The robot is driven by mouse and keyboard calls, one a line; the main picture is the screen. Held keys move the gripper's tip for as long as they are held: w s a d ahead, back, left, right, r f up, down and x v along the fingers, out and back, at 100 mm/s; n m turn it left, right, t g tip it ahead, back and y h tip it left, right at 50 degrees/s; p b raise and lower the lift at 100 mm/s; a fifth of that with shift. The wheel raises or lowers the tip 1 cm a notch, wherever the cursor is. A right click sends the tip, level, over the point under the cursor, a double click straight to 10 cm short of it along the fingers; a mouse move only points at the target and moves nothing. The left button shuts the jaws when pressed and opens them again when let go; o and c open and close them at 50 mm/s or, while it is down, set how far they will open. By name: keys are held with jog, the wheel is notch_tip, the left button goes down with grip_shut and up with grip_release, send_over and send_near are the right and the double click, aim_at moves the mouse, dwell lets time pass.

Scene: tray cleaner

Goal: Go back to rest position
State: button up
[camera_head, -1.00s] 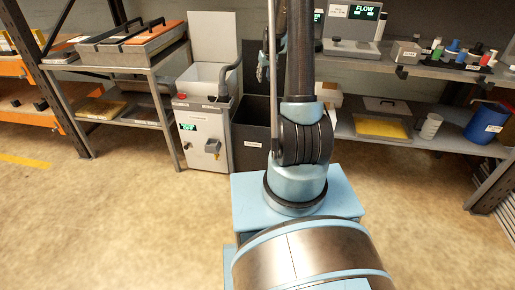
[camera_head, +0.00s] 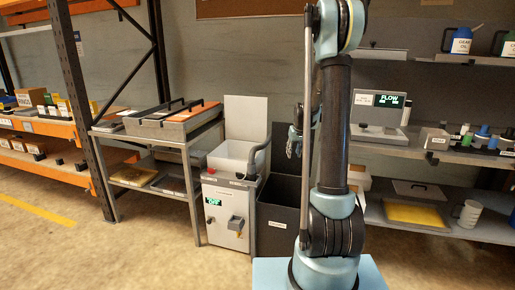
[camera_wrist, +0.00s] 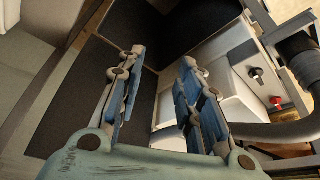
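My gripper (camera_wrist: 158,85) is open in the wrist view, its two blue-padded fingers apart with nothing between them. In the head view my gripper (camera_head: 294,140) shows partly behind my upright arm, above a dark open bin (camera_head: 283,205). The tray cleaner (camera_head: 229,215), a grey cabinet with a white basin (camera_head: 232,155) and a lit display, stands just left of the bin. In the wrist view the basin (camera_wrist: 208,55) lies beyond the right finger, with a black hose at the right edge.
A rack with trays (camera_head: 172,122) stands left of the cleaner. Orange shelving (camera_head: 40,128) is at the far left. A shelf with a FLOW display (camera_head: 380,115) and several bottles is at the right. The floor (camera_head: 110,240) at the front left is clear.

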jog(key=s+a+r+m+g, duration=0.1)
jog(key=s+r, duration=0.3)
jog(key=s, duration=0.8)
jog(key=s+r, duration=0.5)
jog(key=s, duration=0.7)
jog(key=s+f, duration=0.3)
jog(key=s, duration=0.8)
jog(key=s+f+m+g, duration=0.1)
jog(key=s+f, duration=0.3)
jog(key=s, duration=0.8)
jog(key=shift+f+h, duration=0.25)
jog(key=shift+h, duration=0.15)
jog(key=shift+w+f, duration=0.2)
jog(key=shift+w, duration=0.2)
